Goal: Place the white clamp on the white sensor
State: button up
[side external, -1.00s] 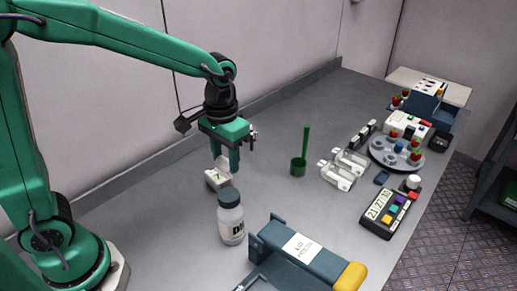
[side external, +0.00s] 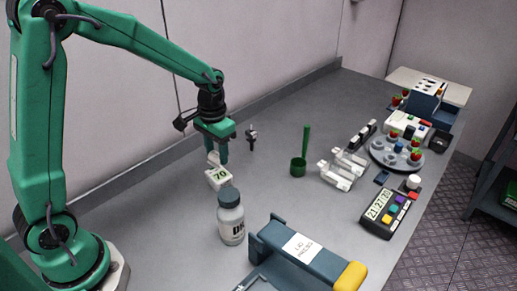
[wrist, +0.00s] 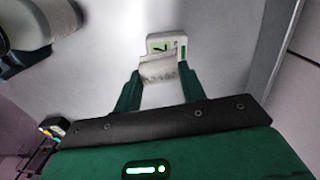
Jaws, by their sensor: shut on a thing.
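In the wrist view the clamp (wrist: 157,68) sits between the green fingers and overlaps the near side of the sensor. I cannot tell whether clamp and sensor touch.
A dark-capped bottle (side external: 231,218) stands close in front of the sensor. A small black fixture (side external: 252,136) is right of my gripper. A green ladle (side external: 299,165), white racks (side external: 342,170), a timer (side external: 389,213) and a blue-grey press (side external: 312,256) are farther right. The bench behind the ladle is clear.

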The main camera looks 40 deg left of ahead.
aim_at(217, 161)
jog(key=shift+w+a+f, duration=0.3)
jog(key=shift+a+f, duration=0.1)
jog(key=shift+a, duration=0.15)
jog(key=shift+f, duration=2)
jog(key=shift+f, duration=0.15)
jog(key=o, duration=0.9)
notch_tip(217, 161, up, 12)
jog(key=shift+r, duration=0.2)
